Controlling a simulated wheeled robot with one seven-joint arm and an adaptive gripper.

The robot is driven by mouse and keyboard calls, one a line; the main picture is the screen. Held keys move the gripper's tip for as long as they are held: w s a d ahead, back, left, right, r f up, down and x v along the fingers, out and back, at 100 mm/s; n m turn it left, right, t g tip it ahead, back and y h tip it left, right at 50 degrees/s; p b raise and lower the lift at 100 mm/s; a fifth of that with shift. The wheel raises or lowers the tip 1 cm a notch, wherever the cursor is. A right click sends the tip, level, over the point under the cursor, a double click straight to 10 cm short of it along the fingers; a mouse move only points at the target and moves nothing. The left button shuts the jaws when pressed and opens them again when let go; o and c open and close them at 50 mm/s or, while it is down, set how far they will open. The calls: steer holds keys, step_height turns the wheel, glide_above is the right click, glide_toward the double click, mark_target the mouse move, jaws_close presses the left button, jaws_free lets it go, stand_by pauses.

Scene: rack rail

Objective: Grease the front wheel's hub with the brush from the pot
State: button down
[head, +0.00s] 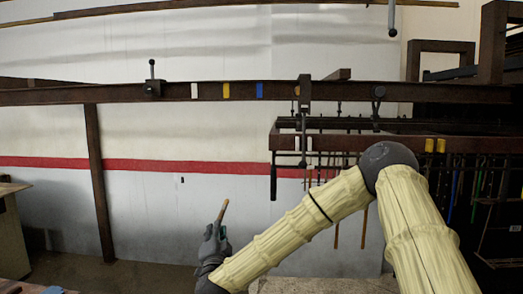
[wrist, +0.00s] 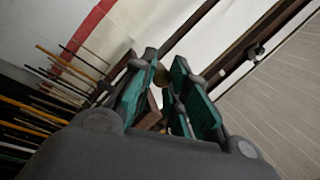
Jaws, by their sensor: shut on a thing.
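My gripper (head: 219,233) is at the lower middle of the head view, shut on the brush (head: 222,211). The brush's tan, stick-like part points up and tilts slightly right. In the wrist view my gripper (wrist: 163,78) shows teal finger pads with a brownish piece between them; the rest of the brush is hidden there. A dark rack (head: 350,143) hangs at the right under a long rail. A dark hanger (head: 304,95) and a rounded fitting (head: 378,97) sit at the rail above it. I cannot tell which is the front wheel. I cannot make out the pot.
The dark rail (head: 120,95) crosses the view, with a levered clamp (head: 152,86) and white, yellow and blue marks. A post (head: 99,185) stands at the left. Rods hang below the rack. The wall before my gripper looks clear.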

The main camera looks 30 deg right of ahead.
steer(key=s+d+r+m+g+h+p, duration=0.1)
steer(key=d+r+m+h, duration=0.3)
steer(key=r, duration=0.9)
steer(key=s+d+r+m+g+h+p, duration=0.15)
steer(key=d+r+m, duration=0.4)
steer(key=r, duration=0.65)
steer(key=s+d+r+m+h, duration=0.1)
steer(key=d+r+m+h, duration=0.3)
steer(key=r, duration=0.9)
steer(key=w+d+r+p, duration=0.1)
steer(key=w+d+p, duration=0.1)
steer(key=d, duration=0.3)
steer(key=w+d+r+m+y+p, duration=0.1)
steer(key=w+d+p, duration=0.1)
steer(key=w+d, duration=0.2)
steer(key=shift+w+d+r+p, duration=0.2)
steer(key=shift+d+r+p, duration=0.1)
steer(key=shift+d, duration=0.95)
steer(key=shift+y, duration=0.25)
